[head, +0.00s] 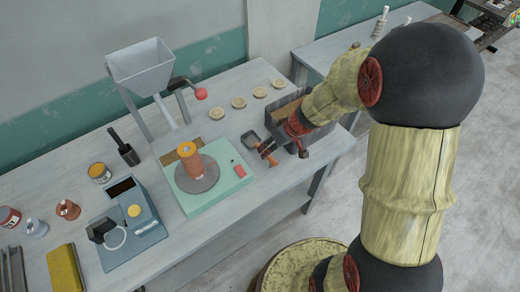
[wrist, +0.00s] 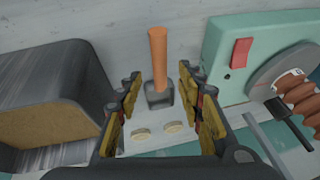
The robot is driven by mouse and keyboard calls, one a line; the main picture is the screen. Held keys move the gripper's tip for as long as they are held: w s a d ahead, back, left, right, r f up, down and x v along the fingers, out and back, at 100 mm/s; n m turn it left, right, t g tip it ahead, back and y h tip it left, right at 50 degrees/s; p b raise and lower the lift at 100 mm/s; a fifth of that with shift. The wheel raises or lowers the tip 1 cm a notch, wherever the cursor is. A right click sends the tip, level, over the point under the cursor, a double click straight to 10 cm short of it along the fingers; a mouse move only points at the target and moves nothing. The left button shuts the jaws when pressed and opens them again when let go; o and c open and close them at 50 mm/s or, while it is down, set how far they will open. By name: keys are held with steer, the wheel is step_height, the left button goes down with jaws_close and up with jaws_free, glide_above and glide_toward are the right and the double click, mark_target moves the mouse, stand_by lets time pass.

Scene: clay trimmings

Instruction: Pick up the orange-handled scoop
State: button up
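The orange-handled scoop lies on the pale table beside the green-based device; its orange handle (head: 271,160) and dark square pan (head: 251,139) show in the head view. In the wrist view the handle (wrist: 158,52) points up the picture, with the dark pan (wrist: 160,96) below it. My gripper (wrist: 161,82) is open, with one finger either side of the scoop in that view; it appears empty. In the head view my gripper (head: 284,148) is just right of the scoop and partly overlaps it. The exact height gap cannot be told.
A dark grey bin (wrist: 62,72) with brown contents stands close on one side. The green device (head: 190,205) with a red switch and an orange cylinder stands on the other. Several pale discs (head: 239,102) lie behind. A hopper (head: 142,68) stands at the back.

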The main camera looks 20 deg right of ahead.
steer(key=b+x, duration=0.1)
steer(key=x, duration=0.4)
steer(key=shift+w+a+f, duration=0.1)
steer(key=shift+w+f, duration=0.1)
steer(key=c, duration=0.3)
jaws_close()
